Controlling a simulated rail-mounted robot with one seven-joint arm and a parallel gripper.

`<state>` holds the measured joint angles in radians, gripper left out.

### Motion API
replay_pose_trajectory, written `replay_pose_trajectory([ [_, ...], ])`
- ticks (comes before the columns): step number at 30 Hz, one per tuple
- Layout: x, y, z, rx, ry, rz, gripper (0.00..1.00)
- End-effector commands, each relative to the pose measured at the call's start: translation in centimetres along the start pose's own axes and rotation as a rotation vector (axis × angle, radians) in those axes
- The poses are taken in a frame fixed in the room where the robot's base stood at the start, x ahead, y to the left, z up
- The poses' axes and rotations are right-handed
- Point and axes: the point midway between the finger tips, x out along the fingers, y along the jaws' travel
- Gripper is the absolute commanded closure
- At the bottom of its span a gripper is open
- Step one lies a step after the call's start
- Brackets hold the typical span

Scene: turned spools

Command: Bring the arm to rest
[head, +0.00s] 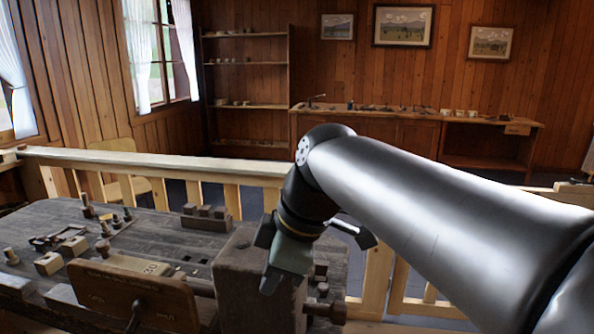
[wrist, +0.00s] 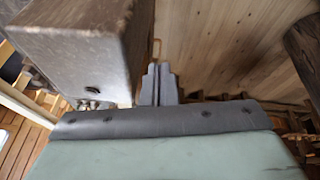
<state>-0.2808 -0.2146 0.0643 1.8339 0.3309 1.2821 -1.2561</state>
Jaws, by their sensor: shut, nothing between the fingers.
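My arm reaches in from the right in the head view, bends at the elbow and points down over the right end of the dark wooden workbench (head: 150,225). My gripper (head: 269,286) hangs in front of a thick upright wooden block (head: 235,285) and hides part of it. In the wrist view the fingers of my gripper (wrist: 158,84) are together and hold nothing. The block (wrist: 75,50) stands close beside them on the left; I cannot tell whether they touch.
Small turned wooden pieces (head: 103,250) and blocks lie on the bench. A brown board (head: 132,297) stands at its front. A pale wooden railing (head: 180,166) runs behind. Shelves (head: 247,65) and a side bench (head: 380,120) are far back.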

Motion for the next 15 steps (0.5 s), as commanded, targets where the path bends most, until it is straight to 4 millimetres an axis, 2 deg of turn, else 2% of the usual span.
replay_pose_trajectory([
  [1,0.3,-0.1,1.3,0.078,-0.023,-0.001,1.00],
  [8,2.2,-1.2,6.8,0.435,-0.115,0.023,1.00],
  [15,4.4,-4.3,13.9,0.883,-0.227,0.077,1.00],
])
